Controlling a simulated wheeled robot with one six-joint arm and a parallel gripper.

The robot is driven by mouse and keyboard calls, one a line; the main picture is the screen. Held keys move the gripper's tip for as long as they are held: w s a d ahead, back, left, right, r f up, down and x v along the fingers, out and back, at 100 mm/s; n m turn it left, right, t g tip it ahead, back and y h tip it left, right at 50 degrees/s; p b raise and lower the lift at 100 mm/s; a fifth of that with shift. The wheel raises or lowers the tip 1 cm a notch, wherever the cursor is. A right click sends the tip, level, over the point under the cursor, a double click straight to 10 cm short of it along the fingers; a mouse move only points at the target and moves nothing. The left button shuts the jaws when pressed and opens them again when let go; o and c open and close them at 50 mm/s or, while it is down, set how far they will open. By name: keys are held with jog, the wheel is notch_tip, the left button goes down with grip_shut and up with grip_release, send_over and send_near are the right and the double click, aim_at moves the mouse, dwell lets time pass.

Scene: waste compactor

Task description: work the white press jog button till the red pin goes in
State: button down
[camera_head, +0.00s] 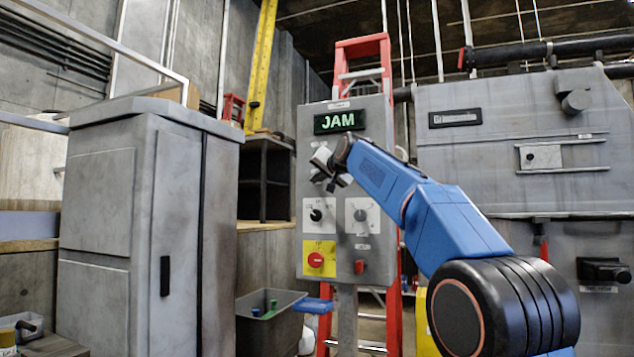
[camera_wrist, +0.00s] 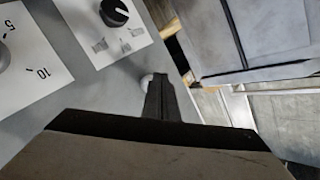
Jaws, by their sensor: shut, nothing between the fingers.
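The grey control panel (camera_head: 285,262) stands upright in the middle of the head view, with a lit green JAM display (camera_head: 338,122). My gripper (camera_head: 320,178) is at the panel's upper left, below the display. In the wrist view my gripper (camera_wrist: 159,80) is shut, with its fingertips close together and empty. A small round white button (camera_wrist: 147,80) shows on the panel beside the fingertips, partly hidden by them; I cannot tell whether they touch it. In the head view my gripper hides this spot. A slim red piece (camera_head: 544,250) on the grey machine at right may be the red pin.
Below my gripper are a black selector knob (camera_head: 316,215), a grey dial (camera_head: 361,215), a red stop button on yellow (camera_head: 315,259) and a red switch (camera_head: 360,267). A grey cabinet (camera_head: 130,220) stands left. A red ladder (camera_head: 362,48) rises behind the panel.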

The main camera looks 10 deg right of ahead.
jog(key=shift+w+d, duration=0.25)
jog(key=shift+w, duration=0.1)
dwell(2.1)
jog(key=shift+a, duration=0.1)
jog(key=shift+s+a, duration=0.5)
jog(key=shift+s, duration=0.25)
jog(key=s+a, duration=0.1)
jog(key=s, duration=0.1)
jog(key=s+a, duration=0.2)
dwell(0.6)
jog(key=shift+s, duration=0.1)
dwell(0.3)
jog(key=s+d+f+n+g+h, duration=0.1)
jog(key=s+d+f+n+g, duration=0.1)
jog(key=s+f, duration=1.6)
jog(key=s+d+f+n+g, duration=0.1)
jog(key=s+d+f+g, duration=0.2)
jog(key=s+f, duration=1.5)
jog(key=s+d+f+n+g+h, duration=0.1)
jog(key=s+f+g, duration=0.5)
jog(key=s+f, duration=1.2)
notch_tip(320, 180, down, 8)
jog(key=shift+d+r+n+h, duration=0.15)
jog(key=shift+d+n+h, duration=0.15)
jog(key=shift+d+n, duration=0.45)
